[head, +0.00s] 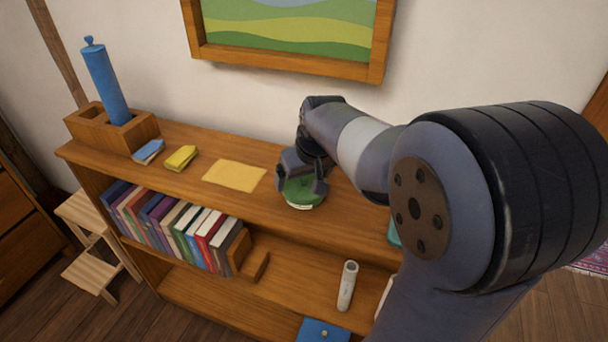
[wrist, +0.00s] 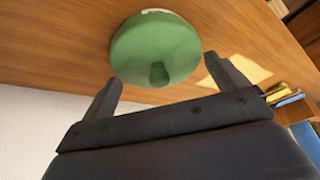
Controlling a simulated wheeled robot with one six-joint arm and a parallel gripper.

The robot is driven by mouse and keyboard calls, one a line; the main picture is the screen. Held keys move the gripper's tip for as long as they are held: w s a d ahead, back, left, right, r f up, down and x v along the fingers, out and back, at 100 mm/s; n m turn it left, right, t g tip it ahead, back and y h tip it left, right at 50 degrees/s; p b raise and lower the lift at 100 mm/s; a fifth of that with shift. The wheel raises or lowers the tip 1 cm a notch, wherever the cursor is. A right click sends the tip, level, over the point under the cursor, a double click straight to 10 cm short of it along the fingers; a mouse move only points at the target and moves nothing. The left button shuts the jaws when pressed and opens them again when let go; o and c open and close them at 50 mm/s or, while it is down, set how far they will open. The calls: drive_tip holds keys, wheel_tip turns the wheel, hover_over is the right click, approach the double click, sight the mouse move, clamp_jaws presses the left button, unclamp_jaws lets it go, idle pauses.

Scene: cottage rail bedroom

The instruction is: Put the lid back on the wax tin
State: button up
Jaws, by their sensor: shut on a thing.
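The round green lid (wrist: 150,45) with a small green knob lies between the two fingers of my gripper (wrist: 163,70) in the wrist view. My gripper is shut on it. In the head view my gripper (head: 303,181) points down over the lid (head: 301,190) on the shelf top. A small pale label (head: 303,207) shows at its near edge. The wax tin cannot be told apart from the lid here; whether the lid sits flat on it is hidden.
A blue cylinder (head: 106,84) stands in a wooden holder. Books (head: 180,225) fill the shelf below. A framed picture (head: 290,65) hangs behind.

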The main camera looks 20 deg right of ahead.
drive_tip(key=shift+f, duration=0.15)
idle(0.5)
drive_tip(key=o, duration=0.6)
drive_tip(key=shift+o, duration=0.2)
drive_tip(key=v, duration=1)
drive_tip(key=shift+r, duration=0.4)
drive_tip(key=shift+f, duration=0.1)
